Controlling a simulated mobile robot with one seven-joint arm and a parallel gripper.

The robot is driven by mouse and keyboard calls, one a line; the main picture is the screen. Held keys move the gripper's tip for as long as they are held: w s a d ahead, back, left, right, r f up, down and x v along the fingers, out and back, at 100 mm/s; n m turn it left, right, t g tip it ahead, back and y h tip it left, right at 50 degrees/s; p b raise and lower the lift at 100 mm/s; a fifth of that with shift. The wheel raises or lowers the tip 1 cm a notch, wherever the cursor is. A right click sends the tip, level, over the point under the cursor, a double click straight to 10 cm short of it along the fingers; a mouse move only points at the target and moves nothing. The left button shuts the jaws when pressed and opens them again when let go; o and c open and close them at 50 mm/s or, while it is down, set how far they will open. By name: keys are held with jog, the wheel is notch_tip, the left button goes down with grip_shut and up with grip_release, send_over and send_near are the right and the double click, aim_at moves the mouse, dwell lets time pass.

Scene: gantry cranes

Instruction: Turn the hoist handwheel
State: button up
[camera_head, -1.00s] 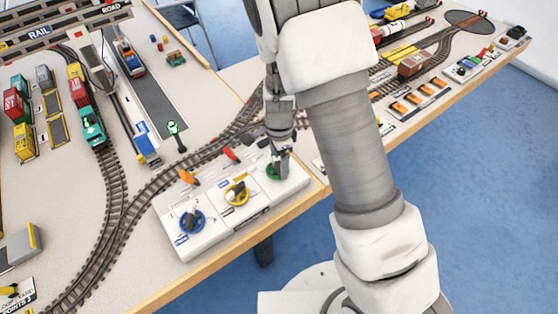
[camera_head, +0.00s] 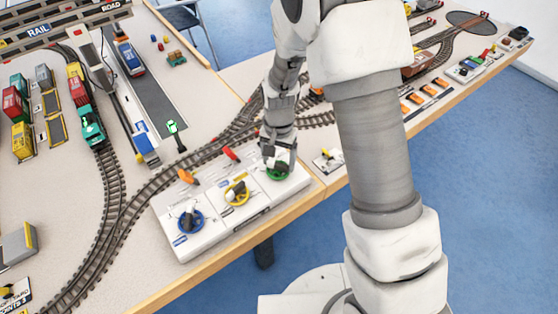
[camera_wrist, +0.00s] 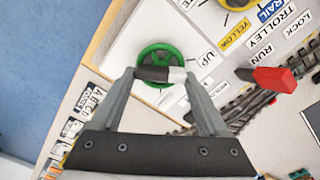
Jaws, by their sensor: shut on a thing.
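The green handwheel (camera_head: 279,174) sits at the right end of a white control panel (camera_head: 213,222). The wrist view shows the same green wheel (camera_wrist: 160,52) beside a label reading UP, so I take it as the hoist wheel. My gripper (camera_head: 278,158) is down at this wheel. In the head view my gripper partly hides the wheel.
A yellow handwheel (camera_head: 237,194) and a blue handwheel (camera_head: 191,219) stand left on the panel. An orange lever (camera_head: 187,177) and a red lever (camera_head: 230,153) are behind them. Model track (camera_head: 150,190) runs close behind the panel. The table's wooden edge (camera_head: 290,207) lies in front.

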jog(key=shift+n, duration=1.5)
jog(key=o, duration=1.2)
jog(key=shift+o, duration=0.2)
notch_tip(320, 180, up, 18)
jog(key=p, duration=0.1)
jog(key=shift+f+p, duration=0.25)
jog(key=shift+p, duration=0.1)
